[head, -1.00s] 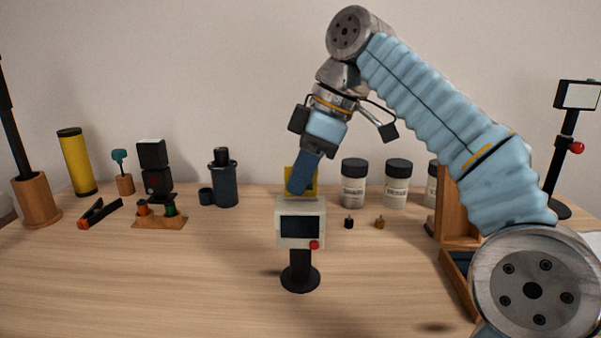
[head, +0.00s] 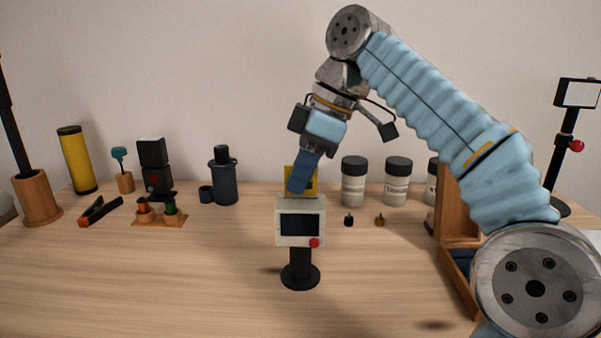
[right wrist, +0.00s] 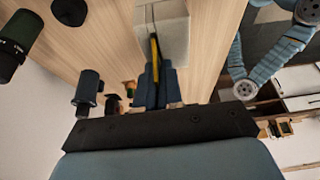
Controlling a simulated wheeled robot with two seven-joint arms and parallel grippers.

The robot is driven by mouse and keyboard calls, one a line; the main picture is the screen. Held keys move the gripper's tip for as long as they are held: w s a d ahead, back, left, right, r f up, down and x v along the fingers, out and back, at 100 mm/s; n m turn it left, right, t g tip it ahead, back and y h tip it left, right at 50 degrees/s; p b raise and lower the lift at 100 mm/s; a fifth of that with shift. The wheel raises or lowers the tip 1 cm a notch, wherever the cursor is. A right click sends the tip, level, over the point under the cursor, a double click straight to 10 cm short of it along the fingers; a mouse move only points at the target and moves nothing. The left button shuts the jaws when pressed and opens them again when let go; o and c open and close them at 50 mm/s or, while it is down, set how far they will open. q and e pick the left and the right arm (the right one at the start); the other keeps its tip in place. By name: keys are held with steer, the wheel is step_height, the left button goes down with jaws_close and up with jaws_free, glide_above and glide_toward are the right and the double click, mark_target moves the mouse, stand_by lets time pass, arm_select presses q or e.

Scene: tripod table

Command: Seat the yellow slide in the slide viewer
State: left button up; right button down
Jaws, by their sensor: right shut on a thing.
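The slide viewer (head: 300,210) is a pale box with a dark screen and a red knob, upright on a black stand in the middle of the table. The yellow slide (head: 312,180) stands upright at the viewer's top, partly hidden by my right gripper. My right gripper (head: 299,187) is shut on the slide, its blue fingers just above the viewer. In the right wrist view the slide (right wrist: 154,50) is a thin yellow edge between the fingers (right wrist: 155,78), against the pale viewer (right wrist: 168,28). I cannot tell how deep its lower edge sits. My left gripper is not in view.
White jars with black lids (head: 354,182) stand behind. A wooden rack (head: 460,210) stands at the right, below my arm. A wooden holder (head: 160,219) is at the left. The table front left is clear.

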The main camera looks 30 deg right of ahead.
arm_select(q)
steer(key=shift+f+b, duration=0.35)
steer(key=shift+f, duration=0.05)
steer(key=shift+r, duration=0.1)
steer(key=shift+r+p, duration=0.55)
steer(key=shift+p, duration=0.15)
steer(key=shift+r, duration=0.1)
stand_by(2.3)
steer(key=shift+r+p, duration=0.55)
steer(key=shift+p, duration=0.05)
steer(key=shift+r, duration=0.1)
stand_by(2.5)
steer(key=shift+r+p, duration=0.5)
steer(key=shift+p, duration=0.15)
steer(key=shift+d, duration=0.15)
